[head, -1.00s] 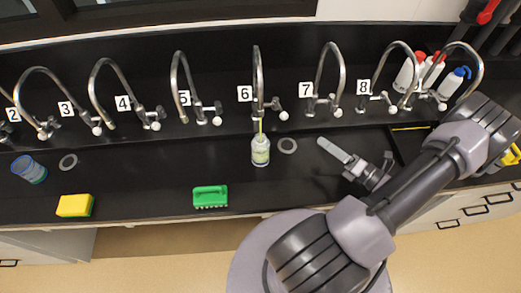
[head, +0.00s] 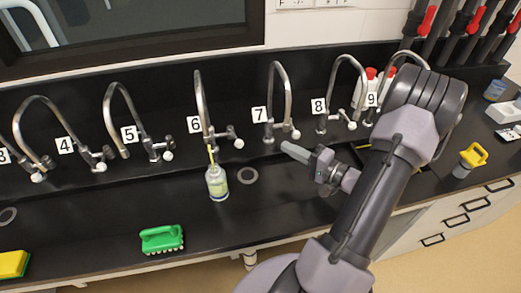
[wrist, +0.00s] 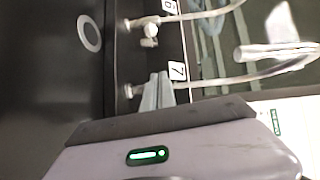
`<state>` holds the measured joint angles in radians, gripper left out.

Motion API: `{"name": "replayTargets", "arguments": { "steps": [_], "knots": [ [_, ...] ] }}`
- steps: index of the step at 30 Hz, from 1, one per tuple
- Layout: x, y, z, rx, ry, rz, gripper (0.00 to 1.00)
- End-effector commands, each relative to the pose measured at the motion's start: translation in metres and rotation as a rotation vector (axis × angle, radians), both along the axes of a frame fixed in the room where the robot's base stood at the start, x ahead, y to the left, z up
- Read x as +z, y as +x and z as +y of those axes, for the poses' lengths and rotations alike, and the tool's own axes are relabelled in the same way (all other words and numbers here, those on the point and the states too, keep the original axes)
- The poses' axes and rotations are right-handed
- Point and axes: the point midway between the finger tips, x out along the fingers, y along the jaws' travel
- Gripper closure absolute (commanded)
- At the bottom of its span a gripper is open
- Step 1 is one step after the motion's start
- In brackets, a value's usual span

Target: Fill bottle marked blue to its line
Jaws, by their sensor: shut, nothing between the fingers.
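A clear bottle (head: 216,183) with a pale label and yellowish contents stands upright under tap 6 (head: 203,112). A thin yellow streak (head: 212,156) runs between the spout and the bottle's mouth. Whether it is a stream I cannot tell for sure. In the wrist view my closed fingers (wrist: 157,92) point toward the wall beside the label 7.
A grey ring (head: 247,175) lies right of the bottle. Red-capped bottles (head: 370,85) stand behind tap 9. A yellow-topped item (head: 473,156) is far right. Counter left of the bottle is mostly bare.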

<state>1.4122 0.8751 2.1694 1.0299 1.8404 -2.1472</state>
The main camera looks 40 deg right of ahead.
Motion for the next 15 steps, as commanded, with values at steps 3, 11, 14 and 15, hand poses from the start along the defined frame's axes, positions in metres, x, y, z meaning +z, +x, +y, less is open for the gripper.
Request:
{"name": "replayTargets", "arguments": {
  "steps": [3, 11, 14, 15],
  "knots": [
    [0.001, 0.006, 0.001, 0.004, -0.095, -0.011, 1.00],
    [-0.002, 0.052, 0.008, 0.009, -0.098, -0.011, 1.00],
    [-0.003, 0.074, 0.010, 0.008, -0.097, -0.012, 1.00],
    [-0.003, 0.083, 0.011, 0.008, -0.098, -0.012, 1.00]
  ]
}}
